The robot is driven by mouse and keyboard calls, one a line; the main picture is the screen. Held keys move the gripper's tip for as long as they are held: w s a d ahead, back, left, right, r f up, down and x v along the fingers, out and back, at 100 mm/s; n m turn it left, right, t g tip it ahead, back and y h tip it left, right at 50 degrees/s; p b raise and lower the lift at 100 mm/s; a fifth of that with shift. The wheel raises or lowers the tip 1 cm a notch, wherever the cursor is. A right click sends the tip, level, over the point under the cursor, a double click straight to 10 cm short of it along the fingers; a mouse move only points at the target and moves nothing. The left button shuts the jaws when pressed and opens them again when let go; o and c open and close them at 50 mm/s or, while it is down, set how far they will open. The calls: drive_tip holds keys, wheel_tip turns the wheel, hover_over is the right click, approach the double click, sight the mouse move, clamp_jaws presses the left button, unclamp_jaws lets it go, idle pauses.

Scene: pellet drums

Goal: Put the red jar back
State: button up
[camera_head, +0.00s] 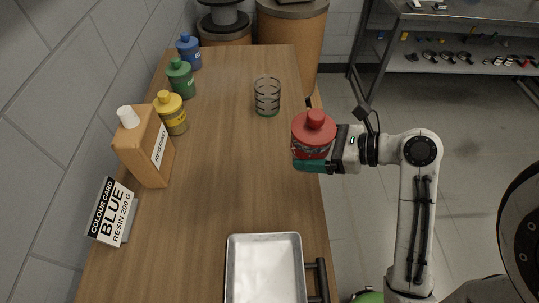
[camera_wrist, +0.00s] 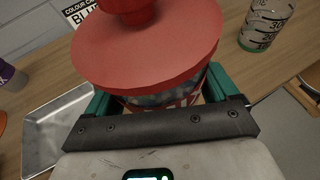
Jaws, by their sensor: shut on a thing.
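The red jar (camera_head: 313,138) has a red lid with a knob and is held upright over the right edge of the wooden bench. My gripper (camera_head: 312,165) has its teal fingers shut around the jar's body. In the wrist view the red jar (camera_wrist: 150,45) fills the middle, and dark pellets show through its clear wall below the lid. The teal fingers of my gripper (camera_wrist: 165,100) sit on both sides of it. A row of jars stands along the wall side: yellow (camera_head: 170,113), green (camera_head: 180,78) and blue (camera_head: 189,50).
A clear beaker (camera_head: 267,97) stands near the jar. A resin bottle (camera_head: 146,147), a card reading BLUE (camera_head: 112,212) and a metal tray (camera_head: 264,238) are on the bench. The bench middle is clear. Drums (camera_head: 291,30) stand behind; a shelf (camera_head: 460,62) is at the back right.

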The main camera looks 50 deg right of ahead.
drive_tip(key=shift+w+a+f, duration=0.1)
drive_tip(key=shift+a+f, duration=0.1)
drive_tip(key=shift+a, duration=0.05)
drive_tip(key=shift+w+f+b, duration=0.25)
drive_tip(key=shift+w+b, duration=0.05)
drive_tip(key=shift+b, duration=0.35)
drive_tip(key=w+d+f+b, duration=0.1)
drive_tip(key=w+f, duration=0.1)
drive_tip(key=w, duration=0.2)
drive_tip(key=w+d+f+b, duration=0.1)
drive_tip(key=w+f+b, duration=0.1)
drive_tip(key=w+f, duration=0.1)
drive_tip(key=w+d+f+b, duration=0.1)
drive_tip(key=w+f+b, duration=0.1)
drive_tip(key=w, duration=0.2)
drive_tip(key=shift+w+d+f, duration=0.15)
drive_tip(key=shift+w+f, duration=0.15)
drive_tip(key=shift+f, duration=0.1)
drive_tip(key=shift+w+d+f, duration=0.15)
drive_tip(key=shift+w+f, duration=0.35)
drive_tip(key=shift+f, duration=0.05)
drive_tip(key=shift+w+f, duration=0.1)
drive_tip(key=shift+f, duration=1.55)
drive_tip(key=o, duration=1.2)
drive_tip(key=shift+f, duration=0.15)
drive_tip(key=shift+c, duration=0.2)
